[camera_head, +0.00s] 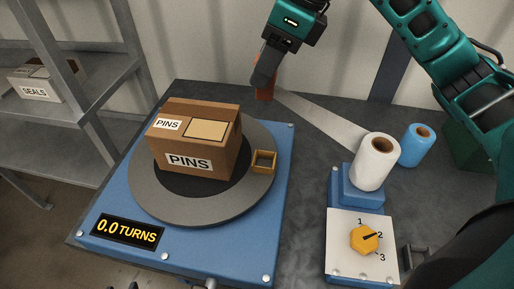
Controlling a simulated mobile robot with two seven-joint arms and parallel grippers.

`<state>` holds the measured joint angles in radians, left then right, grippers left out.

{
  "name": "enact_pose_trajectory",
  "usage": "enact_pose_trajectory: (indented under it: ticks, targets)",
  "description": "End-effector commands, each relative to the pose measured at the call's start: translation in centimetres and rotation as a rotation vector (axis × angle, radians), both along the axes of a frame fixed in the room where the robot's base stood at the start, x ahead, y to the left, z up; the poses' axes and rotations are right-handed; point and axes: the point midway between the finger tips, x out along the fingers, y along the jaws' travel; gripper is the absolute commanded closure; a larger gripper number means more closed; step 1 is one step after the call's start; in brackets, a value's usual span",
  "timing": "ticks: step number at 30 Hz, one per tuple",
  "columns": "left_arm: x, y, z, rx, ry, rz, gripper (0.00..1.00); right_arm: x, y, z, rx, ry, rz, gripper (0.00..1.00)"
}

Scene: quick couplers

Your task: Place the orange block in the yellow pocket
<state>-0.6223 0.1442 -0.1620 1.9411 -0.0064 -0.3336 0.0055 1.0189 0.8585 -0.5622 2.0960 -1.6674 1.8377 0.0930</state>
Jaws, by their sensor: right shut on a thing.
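The orange block (264,92) is in the grasp of my right gripper (265,78), near the far edge of the dark worktop. I cannot tell whether the block touches the worktop. The yellow pocket (264,161) is a small open square frame at the right rim of the round grey turntable (160,204). It looks empty and lies nearer to the camera than the block. A cardboard box labelled PINS (192,147) stands on the turntable, left of the pocket. My left gripper is not in view.
The blue turntable base (200,243) has a display (128,232) reading 0.0 TURNS. A white roll (375,162), a blue roll (416,145) and a panel with a yellow knob (364,239) stand at the right. A pale strip (318,122) lies behind. Grey shelves (70,110) stand left.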

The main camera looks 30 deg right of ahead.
Motion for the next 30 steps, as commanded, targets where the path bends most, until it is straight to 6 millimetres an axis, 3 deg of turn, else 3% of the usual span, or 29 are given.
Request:
enact_pose_trajectory:
  ticks: [3, 12, 15, 23, 30]
  targets:
    - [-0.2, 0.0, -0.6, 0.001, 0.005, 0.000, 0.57, -0.2, -0.1, -3.5, -0.002, 0.010, 0.000, 0.90]
    - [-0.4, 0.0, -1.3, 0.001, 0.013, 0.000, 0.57, -0.2, -0.1, -11.3, -0.002, 0.008, 0.000, 0.90]
    - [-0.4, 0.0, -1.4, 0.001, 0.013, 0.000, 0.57, -0.1, -0.1, -12.9, -0.001, 0.005, 0.000, 0.90]
    - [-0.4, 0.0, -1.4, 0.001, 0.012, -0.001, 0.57, -0.1, -0.1, -14.9, -0.001, 0.004, 0.000, 0.90]
    - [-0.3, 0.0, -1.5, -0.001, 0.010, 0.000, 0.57, -0.1, 0.0, -18.2, 0.000, 0.004, 0.000, 0.90]
